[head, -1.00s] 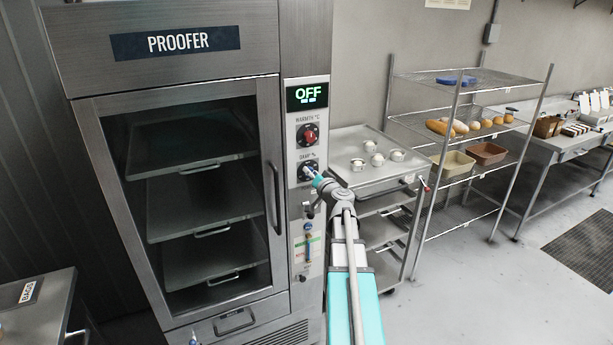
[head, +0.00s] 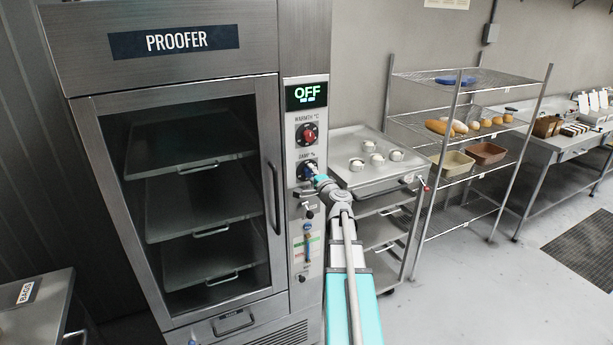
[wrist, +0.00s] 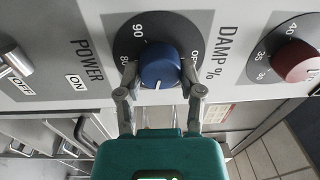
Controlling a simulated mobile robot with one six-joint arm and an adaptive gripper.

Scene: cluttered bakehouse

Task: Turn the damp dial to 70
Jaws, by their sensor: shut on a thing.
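The damp dial is a blue round knob (wrist: 159,66) on a dark scale plate below the "DAMP %" label. In the wrist view its white mark points down the picture, toward my gripper. The figures 90 and 80 and part of "OFF" show around it; the rest of the scale is hidden. My gripper (wrist: 160,88) is shut on the dial, one finger on each side. In the head view my gripper (head: 317,178) covers much of the dial. The proofer display (head: 307,95) reads OFF.
The red warmth dial (head: 309,134) sits just above the damp dial. A power switch (wrist: 14,60) is below it on the panel. The proofer door handle (head: 274,197) is to the left. A trolley (head: 345,150) with several dough pieces stands close on the right.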

